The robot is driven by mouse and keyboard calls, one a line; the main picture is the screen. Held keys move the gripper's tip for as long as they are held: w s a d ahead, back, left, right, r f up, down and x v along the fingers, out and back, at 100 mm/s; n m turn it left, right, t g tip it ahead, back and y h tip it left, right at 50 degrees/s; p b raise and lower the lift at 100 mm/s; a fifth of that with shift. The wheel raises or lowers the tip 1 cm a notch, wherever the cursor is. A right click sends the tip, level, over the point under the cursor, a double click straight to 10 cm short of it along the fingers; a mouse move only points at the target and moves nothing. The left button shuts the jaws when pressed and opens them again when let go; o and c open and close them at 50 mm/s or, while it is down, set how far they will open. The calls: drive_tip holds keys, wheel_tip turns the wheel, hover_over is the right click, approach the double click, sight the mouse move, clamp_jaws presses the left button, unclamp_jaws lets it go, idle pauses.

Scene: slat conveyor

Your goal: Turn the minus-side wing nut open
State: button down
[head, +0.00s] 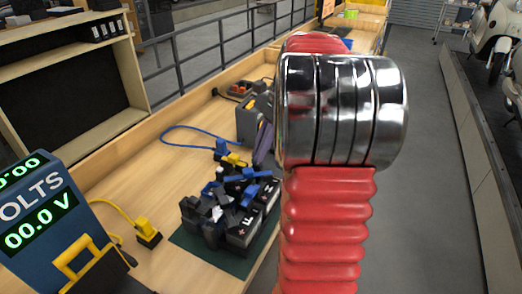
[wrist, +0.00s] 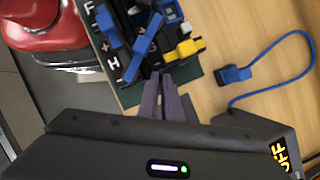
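Dark blocks (head: 240,238) with white letters stand clustered on a dark green mat (head: 196,247). Several blue winged bars lie on top, one of them a blue bar (head: 250,195). In the wrist view, two blue bars, one upper left (wrist: 108,27) and one nearer my fingers (wrist: 146,35), lie over the lettered blocks, with red plus marks beside them. I cannot make out a minus mark. My gripper (wrist: 162,76) has two purple-grey fingers close together beside the blocks. Its tips touch nothing I can make out, and their gap is unclear. The gripper (head: 264,148) is partly hidden by my arm in the head view.
A yellow piece (wrist: 185,48) sits at the blocks' edge. A blue plug (wrist: 235,74) with a looping blue cable (wrist: 270,91) lies on bare wood to the right. A blue voltmeter (head: 45,205) reading 00.0 V and a yellow plug (head: 148,231) stand at left.

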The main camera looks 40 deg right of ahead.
drive_tip(key=n, duration=0.2)
drive_tip(key=n+g, duration=0.1)
drive_tip(key=n, duration=0.1)
drive_tip(key=n+g, duration=0.1)
drive_tip(key=n, duration=0.1)
drive_tip(key=shift+w, duration=0.3)
drive_tip(key=shift+n+g, duration=0.3)
drive_tip(key=c, duration=1.9)
unclamp_jaws()
drive_tip(key=shift+c, duration=0.2)
drive_tip(key=v, duration=1.2)
drive_tip(key=shift+s+a, duration=0.1)
